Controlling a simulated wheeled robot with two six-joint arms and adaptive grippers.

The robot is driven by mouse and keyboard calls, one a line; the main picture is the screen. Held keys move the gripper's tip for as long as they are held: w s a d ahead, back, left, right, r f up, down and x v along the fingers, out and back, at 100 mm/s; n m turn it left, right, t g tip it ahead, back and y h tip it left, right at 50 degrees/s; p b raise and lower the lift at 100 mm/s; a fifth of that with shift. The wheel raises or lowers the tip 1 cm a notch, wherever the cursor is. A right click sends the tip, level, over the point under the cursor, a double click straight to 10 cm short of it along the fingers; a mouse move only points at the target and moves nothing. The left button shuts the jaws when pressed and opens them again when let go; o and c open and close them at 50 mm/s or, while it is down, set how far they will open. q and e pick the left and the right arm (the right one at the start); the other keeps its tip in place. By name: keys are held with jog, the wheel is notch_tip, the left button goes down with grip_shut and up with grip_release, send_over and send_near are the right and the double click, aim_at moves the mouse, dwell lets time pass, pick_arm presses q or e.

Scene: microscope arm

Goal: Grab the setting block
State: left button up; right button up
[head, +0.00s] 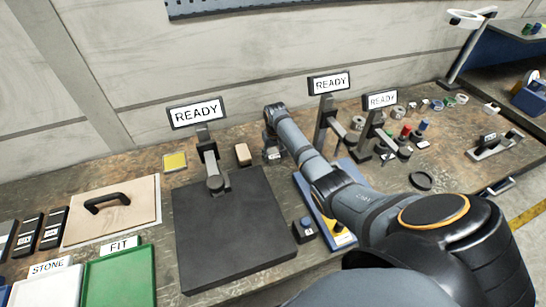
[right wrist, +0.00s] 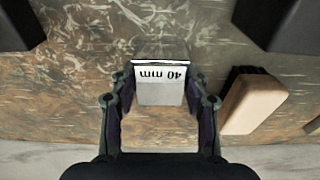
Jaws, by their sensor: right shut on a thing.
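The setting block (right wrist: 161,88) is a pale grey block marked "40 mm", upside down in the right wrist view. My right gripper (right wrist: 160,98) has one finger on each side of it and is shut on it. In the head view the right gripper (head: 272,151) is at the back of the bench, right of a tan block. The setting block is mostly hidden there by the gripper. I cannot tell whether it rests on the bench or is just above it. My left gripper is not in view.
The tan block with a dark underside (head: 243,154) is close beside the gripper, also in the right wrist view (right wrist: 255,103). A dark plate (head: 235,230) with a READY stand (head: 197,112) is in front. Two more READY stands (head: 328,84) (head: 380,99) are to the right.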

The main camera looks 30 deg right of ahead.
grip_shut()
jog(key=shift+w, duration=0.1)
jog(key=shift+r, duration=0.1)
jog(key=shift+w+r, duration=0.1)
jog(key=shift+r, duration=0.4)
jog(key=s+r+b, duration=0.1)
jog(key=s+r, duration=1.1)
jog(key=s, duration=0.2)
jog(key=shift+s+a+b, duration=0.15)
jog(key=shift+a+b, duration=0.25)
jog(key=shift+a, duration=0.05)
